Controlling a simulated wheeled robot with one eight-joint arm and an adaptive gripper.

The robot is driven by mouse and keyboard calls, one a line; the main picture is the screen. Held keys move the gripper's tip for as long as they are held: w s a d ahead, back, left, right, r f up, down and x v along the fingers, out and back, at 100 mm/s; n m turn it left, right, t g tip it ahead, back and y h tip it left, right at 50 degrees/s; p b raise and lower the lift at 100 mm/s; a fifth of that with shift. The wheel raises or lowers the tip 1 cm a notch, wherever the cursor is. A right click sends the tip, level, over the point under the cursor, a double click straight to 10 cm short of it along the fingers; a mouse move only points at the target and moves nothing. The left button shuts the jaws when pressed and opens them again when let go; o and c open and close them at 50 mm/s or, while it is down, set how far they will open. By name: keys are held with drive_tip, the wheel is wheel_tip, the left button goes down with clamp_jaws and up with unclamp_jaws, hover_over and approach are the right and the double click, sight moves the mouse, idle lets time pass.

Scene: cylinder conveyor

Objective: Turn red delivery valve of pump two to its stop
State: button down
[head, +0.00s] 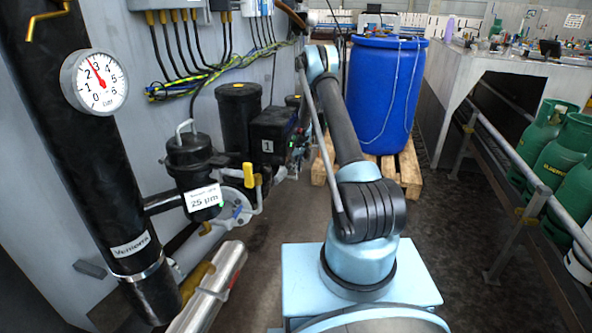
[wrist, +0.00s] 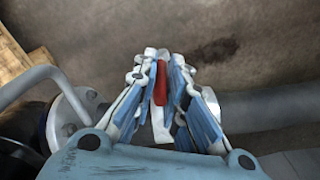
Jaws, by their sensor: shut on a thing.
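The red valve handle (wrist: 160,82) shows in the wrist view as a narrow red bar between the fingers. My gripper (wrist: 163,62) is shut on it, with a jointed finger on each side. The handle stands over a grey pipe (wrist: 265,108) that runs to the right. A flange (wrist: 72,118) with bolts is on the left of the fingers. Much of the valve body is hidden under the fingers and my wrist. In the head view I cannot make out the red handle or the grip, and a black box marked 1 (head: 270,138) stands near my arm.
In the head view a blue barrel (head: 384,100) stands on a wooden pallet (head: 408,170) behind my arm. A gauge (head: 95,82), a filter (head: 190,160) and a yellow-handled valve (head: 252,180) are on the left. Green gas bottles (head: 552,140) stand behind a rail on the right.

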drive_tip(key=shift+s+a+t+h, duration=0.1)
drive_tip(key=shift+s+t+h, duration=0.25)
drive_tip(key=shift+t, duration=0.45)
drive_tip(key=c, duration=1.6)
unclamp_jaws()
drive_tip(key=r, duration=0.4)
drive_tip(key=s+r, duration=0.1)
drive_tip(key=r, duration=0.6)
drive_tip(key=shift+s+a+r, duration=0.25)
drive_tip(key=shift+r, duration=0.15)
drive_tip(key=shift+c, duration=0.5)
